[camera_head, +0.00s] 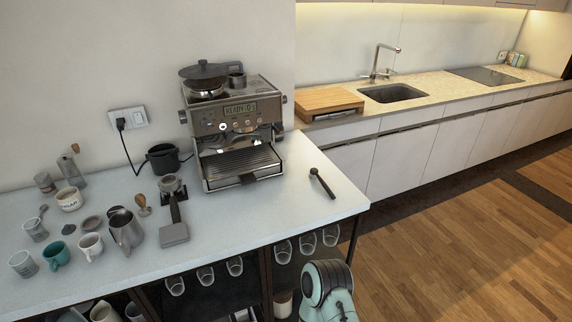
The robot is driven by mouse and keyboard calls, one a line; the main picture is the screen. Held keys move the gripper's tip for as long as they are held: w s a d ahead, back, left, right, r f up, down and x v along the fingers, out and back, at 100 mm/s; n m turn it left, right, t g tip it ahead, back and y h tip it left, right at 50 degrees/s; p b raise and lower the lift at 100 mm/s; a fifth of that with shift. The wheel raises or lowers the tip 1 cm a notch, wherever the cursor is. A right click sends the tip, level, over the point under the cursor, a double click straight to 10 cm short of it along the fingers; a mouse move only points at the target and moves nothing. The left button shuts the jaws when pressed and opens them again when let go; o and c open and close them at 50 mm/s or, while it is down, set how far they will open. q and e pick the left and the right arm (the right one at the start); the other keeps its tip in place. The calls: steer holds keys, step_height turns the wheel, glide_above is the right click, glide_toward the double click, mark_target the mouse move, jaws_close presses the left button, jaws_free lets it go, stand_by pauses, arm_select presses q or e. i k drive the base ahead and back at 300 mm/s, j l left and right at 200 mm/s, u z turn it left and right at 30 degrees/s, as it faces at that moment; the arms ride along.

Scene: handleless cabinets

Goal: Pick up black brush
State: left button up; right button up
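A black brush (322,183) lies on the white counter (270,220), to the right of the coffee machine and near the counter's right end. It is slim and dark, lying at a slant with its wider end toward the back. Nothing touches it. Part of one of my arms shows at the bottom edge, below the counter front. Neither of my grippers is in view.
An espresso machine (238,110) stands left of the brush. A portafilter (174,212), a steel pitcher (126,230) and several cups crowd the left side. Glasses sit on shelves below. A sink (393,93) and cutting board (328,101) are behind. Wooden floor at right is clear.

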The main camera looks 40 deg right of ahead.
mark_target(313, 174)
steer(key=z, duration=1.55)
